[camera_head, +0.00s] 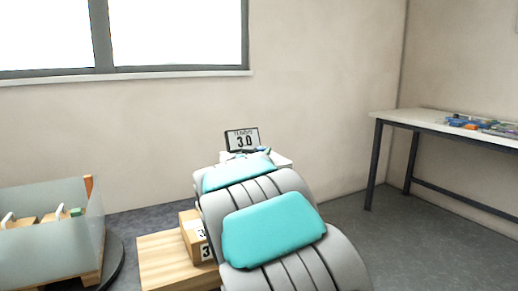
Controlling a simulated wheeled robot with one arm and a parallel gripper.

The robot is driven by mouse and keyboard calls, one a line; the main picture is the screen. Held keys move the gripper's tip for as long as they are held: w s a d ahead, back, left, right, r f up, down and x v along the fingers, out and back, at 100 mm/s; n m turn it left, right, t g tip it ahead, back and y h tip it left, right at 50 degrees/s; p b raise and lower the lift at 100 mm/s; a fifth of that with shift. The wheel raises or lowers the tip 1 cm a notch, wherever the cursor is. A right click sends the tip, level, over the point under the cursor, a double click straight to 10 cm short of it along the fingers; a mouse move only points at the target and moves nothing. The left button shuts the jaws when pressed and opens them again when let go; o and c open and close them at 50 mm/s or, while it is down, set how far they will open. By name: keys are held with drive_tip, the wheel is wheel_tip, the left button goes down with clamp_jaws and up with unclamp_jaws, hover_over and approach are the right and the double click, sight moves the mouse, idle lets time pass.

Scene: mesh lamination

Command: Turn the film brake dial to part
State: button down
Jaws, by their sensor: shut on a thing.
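I cannot make out the film brake dial; it may be hidden behind my arm. Small blue and dark bits (263,150) show at the display's lower right, too small to identify. My grey and teal arm fills the lower middle, and my gripper is not seen past it.
A wooden block (165,262) and a cardboard box (192,235) with number labels stand left of my arm. A clear-walled bin (50,245) is at far left. A white-topped table (420,121) with blue items (470,123) stands right. The floor between is clear.

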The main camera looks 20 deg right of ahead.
drive_tip(key=shift+r, duration=0.1)
idle(0.4)
drive_tip(key=shift+c, duration=1.6)
unclamp_jaws()
drive_tip(key=shift+v, duration=3.85)
